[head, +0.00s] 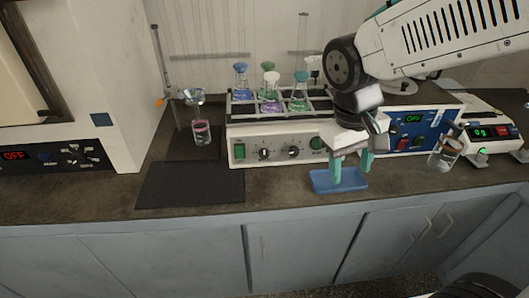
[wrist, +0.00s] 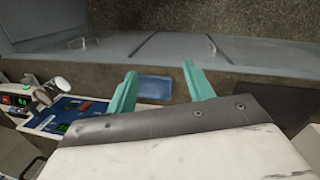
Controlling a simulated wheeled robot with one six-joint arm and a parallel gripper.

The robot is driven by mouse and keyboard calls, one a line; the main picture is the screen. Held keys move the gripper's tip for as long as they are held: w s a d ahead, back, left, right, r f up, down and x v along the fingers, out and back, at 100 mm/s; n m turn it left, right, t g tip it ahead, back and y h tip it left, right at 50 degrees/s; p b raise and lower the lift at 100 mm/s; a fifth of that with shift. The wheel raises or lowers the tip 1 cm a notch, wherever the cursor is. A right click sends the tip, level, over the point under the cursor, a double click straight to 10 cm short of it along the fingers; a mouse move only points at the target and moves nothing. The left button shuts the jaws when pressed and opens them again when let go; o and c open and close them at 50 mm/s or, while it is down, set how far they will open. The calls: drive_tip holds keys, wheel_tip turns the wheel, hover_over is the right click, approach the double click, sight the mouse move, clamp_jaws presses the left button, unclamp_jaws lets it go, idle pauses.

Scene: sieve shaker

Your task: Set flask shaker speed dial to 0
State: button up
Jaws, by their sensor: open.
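The flask shaker (head: 240,134) is a cream box in the middle of the counter in the head view. Several stoppered flasks stand in the rack on its top. Its front panel carries a green switch (head: 239,152), two dark round knobs, one on the left (head: 264,154) and one on the right (head: 293,153), and a green button (head: 316,143). The dial markings are too small to read. My gripper (head: 352,170) is open and empty, pointing down in front of the panel's right end, over the blue tray. Its teal fingers also show spread apart in the wrist view (wrist: 160,85).
The shallow blue tray (head: 338,181) lies on the counter near the front edge. A black mat (head: 190,184) lies left of it. A blue-panelled device (head: 428,128), a beaker (head: 444,156) and a scale (head: 484,136) stand at right. A stand with glassware (head: 200,132) is at left.

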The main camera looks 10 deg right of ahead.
drive_tip(key=w+a+f+t, duration=0.1)
drive_tip(key=w+a+f, duration=0.45)
drive_tip(key=w, duration=0.25)
drive_tip(key=w+a+f+t, duration=0.2)
drive_tip(key=w+a+f, duration=0.2)
drive_tip(key=w+a, duration=0.3)
drive_tip(key=m+t, duration=0.1)
drive_tip(key=t, duration=0.1)
approach(264, 153)
drive_tip(key=f, duration=0.2)
drive_tip(key=shift+y, duration=0.4)
drive_tip(key=x, duration=0.5)
drive_tip(key=d+x, duration=0.1)
drive_tip(key=x, duration=0.1)
drive_tip(key=shift+w, duration=0.4)
drive_tip(key=c, duration=1)
